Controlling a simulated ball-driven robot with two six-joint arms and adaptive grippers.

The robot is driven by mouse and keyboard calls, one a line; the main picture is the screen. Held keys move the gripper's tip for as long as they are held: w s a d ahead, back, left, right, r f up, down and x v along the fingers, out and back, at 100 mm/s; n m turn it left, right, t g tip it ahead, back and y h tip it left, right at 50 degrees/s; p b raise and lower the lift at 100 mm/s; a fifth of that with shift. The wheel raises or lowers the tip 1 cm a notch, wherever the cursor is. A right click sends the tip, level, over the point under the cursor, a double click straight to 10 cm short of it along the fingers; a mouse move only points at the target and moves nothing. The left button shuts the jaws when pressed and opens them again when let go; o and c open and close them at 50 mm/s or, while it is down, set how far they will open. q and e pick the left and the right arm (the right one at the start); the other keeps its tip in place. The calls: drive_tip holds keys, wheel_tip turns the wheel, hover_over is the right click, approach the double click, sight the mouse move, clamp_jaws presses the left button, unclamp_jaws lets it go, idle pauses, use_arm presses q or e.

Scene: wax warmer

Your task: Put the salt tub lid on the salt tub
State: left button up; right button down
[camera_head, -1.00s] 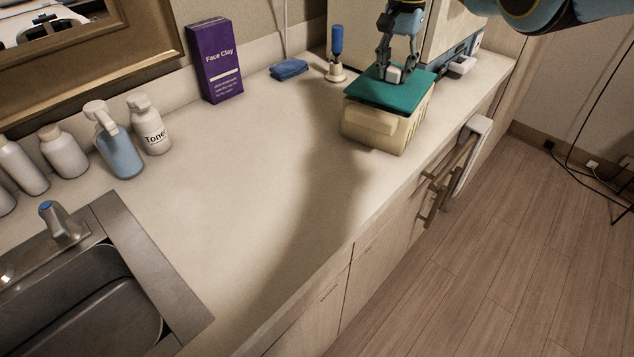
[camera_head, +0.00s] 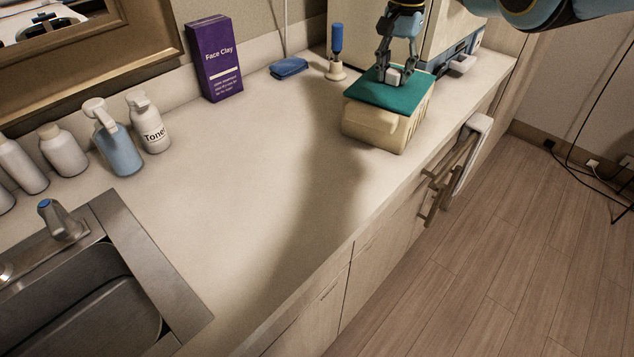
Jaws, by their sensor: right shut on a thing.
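The salt tub (camera_head: 376,128) is a cream box on the counter, near its front edge at the upper right. The salt tub lid (camera_head: 385,96) is a flat teal plate with a pale knob (camera_head: 393,76) on top. It lies over the tub's top and looks almost level. I cannot tell whether it is fully seated all round. My right gripper (camera_head: 393,72) comes from above and is shut on the lid's knob. My left gripper is not in view.
A blue-handled tool in a stand (camera_head: 336,55), a folded blue cloth (camera_head: 289,68) and a purple Face Clay box (camera_head: 214,60) stand behind to the left. A white appliance (camera_head: 440,35) stands close behind the tub. The counter's middle (camera_head: 240,170) is clear.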

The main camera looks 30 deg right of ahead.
drive_tip(key=c, duration=0.9)
unclamp_jaws()
drive_tip(key=shift+o, duration=0.2)
drive_tip(key=shift+r+p, duration=4)
drive_tip(key=shift+p, duration=0.1)
